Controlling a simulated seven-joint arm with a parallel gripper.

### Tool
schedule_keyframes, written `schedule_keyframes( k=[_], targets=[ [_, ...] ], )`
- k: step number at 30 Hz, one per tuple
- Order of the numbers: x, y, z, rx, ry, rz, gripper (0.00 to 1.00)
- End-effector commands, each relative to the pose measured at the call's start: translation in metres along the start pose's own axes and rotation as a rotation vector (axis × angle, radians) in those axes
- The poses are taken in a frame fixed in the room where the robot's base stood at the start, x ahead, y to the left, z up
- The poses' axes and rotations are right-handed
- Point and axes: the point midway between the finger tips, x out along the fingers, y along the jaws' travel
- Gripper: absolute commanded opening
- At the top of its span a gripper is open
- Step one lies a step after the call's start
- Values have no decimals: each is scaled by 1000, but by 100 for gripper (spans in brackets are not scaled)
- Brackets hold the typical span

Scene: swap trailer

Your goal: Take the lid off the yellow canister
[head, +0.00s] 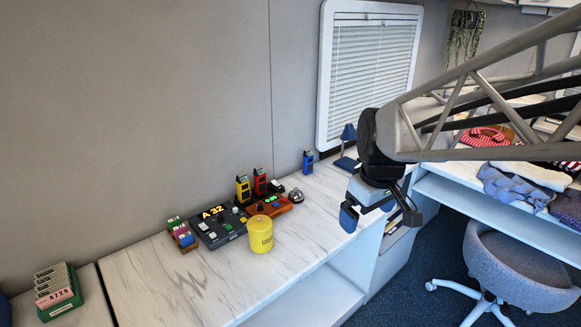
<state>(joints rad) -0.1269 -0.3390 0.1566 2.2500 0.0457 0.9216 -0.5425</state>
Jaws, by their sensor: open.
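The yellow canister (260,238) stands upright on the marble-patterned counter (165,287), near its front edge. Dark lettering shows on its side. Its top is yellow as well, and the seam of a lid is too small to make out. My gripper (372,216) hangs at the right, over the right end of the counter and well to the right of the canister.
Behind the canister stand a dark console (218,229), an orange device (270,207), a yellow handset (243,188), a red handset (260,182) and a bell (295,195). A blue lamp (347,148) stands near the window. The counter right of the canister is clear.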

Motion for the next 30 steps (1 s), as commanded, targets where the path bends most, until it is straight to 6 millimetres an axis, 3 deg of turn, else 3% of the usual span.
schedule_keyframes(
  k=[17, 30],
  targets=[
    [62, 5, -146, -496, -20, -78, 100],
    [134, -13, -250, -870, -19, -141, 100]
  ],
)
